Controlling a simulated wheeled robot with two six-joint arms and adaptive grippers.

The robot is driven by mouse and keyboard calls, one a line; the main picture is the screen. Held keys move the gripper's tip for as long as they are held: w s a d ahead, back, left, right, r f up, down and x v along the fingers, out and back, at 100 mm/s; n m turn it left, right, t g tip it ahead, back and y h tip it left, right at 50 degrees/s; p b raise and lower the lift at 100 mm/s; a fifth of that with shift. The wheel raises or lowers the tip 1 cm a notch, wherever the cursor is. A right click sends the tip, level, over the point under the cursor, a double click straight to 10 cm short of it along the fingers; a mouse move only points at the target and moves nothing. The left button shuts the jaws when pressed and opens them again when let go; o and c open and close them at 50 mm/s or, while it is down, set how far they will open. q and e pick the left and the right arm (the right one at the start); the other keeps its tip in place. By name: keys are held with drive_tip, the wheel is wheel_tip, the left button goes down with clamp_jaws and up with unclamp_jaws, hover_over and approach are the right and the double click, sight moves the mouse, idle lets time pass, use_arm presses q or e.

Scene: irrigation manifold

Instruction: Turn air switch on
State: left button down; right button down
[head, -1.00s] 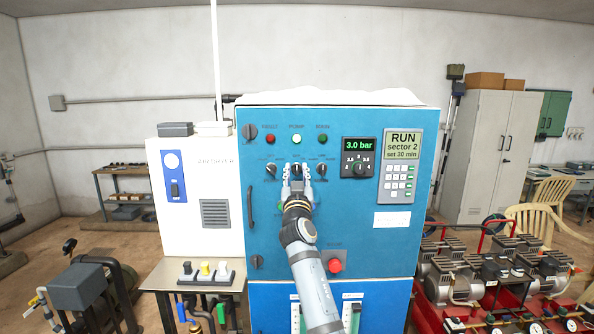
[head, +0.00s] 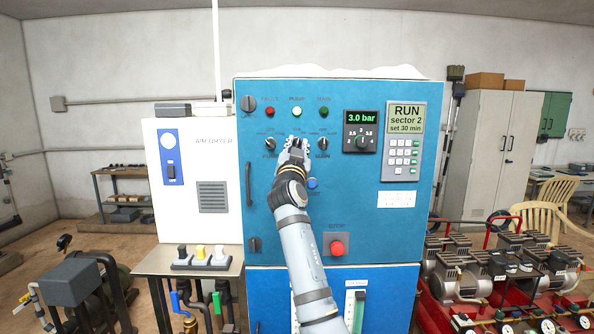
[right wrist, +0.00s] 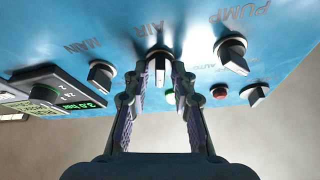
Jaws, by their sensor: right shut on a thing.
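The air switch (right wrist: 159,66) is the middle one of three black rotary knobs on the blue control cabinet (head: 400,240). It has a pale pointer face and the word AIR by it. My right gripper (head: 293,146) covers most of it in the head view. In the right wrist view, the fingers of that gripper (right wrist: 160,78) stand on both sides of the knob and are shut on it. The pointer looks roughly in line with the fingers; its exact setting is hard to tell. My left gripper is in neither view.
The pump knob (head: 270,144) and main knob (head: 323,144) sit close on either side. A blue button (head: 312,183) and red stop button (head: 337,248) lie below. A pressure dial (head: 361,142) and keypad panel (head: 403,145) are to the right.

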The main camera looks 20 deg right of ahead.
drive_tip(key=m+h+b, duration=0.1)
drive_tip(key=m+b, duration=0.1)
drive_tip(key=m+g+b, duration=0.1)
drive_tip(key=m, duration=0.1)
drive_tip(key=shift+f+m+g+h+b, duration=0.1)
drive_tip(key=shift+m+g+h+b, duration=0.2)
drive_tip(key=shift+h+b, duration=0.1)
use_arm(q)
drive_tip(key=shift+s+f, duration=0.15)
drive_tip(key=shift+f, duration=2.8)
use_arm(e)
drive_tip(key=shift+a+m+g+h, duration=0.1)
drive_tip(key=shift+m+g+h, duration=0.45)
drive_tip(key=shift+m, duration=1.05)
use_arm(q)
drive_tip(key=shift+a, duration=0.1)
use_arm(e)
drive_tip(key=shift+m+g, duration=0.25)
drive_tip(key=shift+m, duration=0.05)
drive_tip(key=c, duration=1.4)
unclamp_jaws()
drive_tip(key=shift+c, duration=0.2)
